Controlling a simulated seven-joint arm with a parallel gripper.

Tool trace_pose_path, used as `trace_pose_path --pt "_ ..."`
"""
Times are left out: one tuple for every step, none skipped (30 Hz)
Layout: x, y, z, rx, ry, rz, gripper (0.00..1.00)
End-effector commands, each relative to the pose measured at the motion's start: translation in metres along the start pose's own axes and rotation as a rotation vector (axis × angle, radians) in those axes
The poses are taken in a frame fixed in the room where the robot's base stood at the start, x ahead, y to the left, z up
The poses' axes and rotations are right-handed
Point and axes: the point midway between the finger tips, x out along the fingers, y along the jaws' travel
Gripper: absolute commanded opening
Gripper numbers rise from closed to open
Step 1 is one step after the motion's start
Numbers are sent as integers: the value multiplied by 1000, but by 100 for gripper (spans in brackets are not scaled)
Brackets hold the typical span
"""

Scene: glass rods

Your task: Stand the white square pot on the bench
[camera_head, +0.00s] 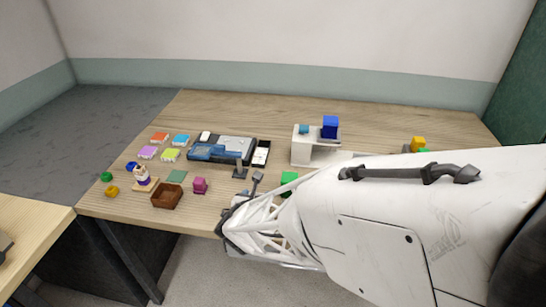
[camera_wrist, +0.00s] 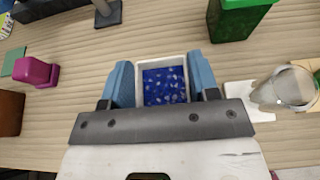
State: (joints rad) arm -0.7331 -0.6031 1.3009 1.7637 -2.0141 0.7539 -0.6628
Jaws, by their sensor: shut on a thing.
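The white square pot (camera_wrist: 160,60) shows in the wrist view, filled with speckled blue material. My gripper (camera_wrist: 162,82) is shut on it, with one blue finger against its left side and one against its right. The pot looks upright, with its open top toward the wrist camera. In the head view my own arm hides the pot and the fingers. The wooden bench (camera_head: 330,111) shows in the head view, and its surface (camera_wrist: 85,55) lies below the pot in the wrist view. I cannot tell whether the pot touches it.
In the wrist view a green container (camera_wrist: 240,18) stands beyond on the right, a clear round vessel (camera_wrist: 282,90) at right, a magenta object (camera_wrist: 36,71) at left. A brown box (camera_head: 167,196) and a white stand (camera_head: 303,146) are on the bench. Bare bench lies around the pot.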

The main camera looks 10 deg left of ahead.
Motion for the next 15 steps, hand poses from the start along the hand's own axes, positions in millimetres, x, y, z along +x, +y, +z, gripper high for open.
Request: trace_pose_path --pt "2 0 -6 0 1 -1 31" --pt "3 0 -9 0 1 -1 31" --pt "5 0 -12 1 0 -1 31" --pt "5 0 -13 1 0 -1 31" --pt "6 0 -15 0 0 -1 31" --pt "6 0 -16 0 0 -1 31" --pt "7 0 -17 0 0 -1 31" --pt "7 0 -17 1 0 -1 31" --pt "7 0 -17 1 0 -1 31" --pt "7 0 -16 1 0 -1 31" --pt "7 0 -16 1 0 0 31" --pt "7 0 -16 1 0 0 31" --pt "7 0 -17 1 0 0 31" --pt "7 0 -17 1 0 0 31" --pt "7 0 -17 1 0 0 31"
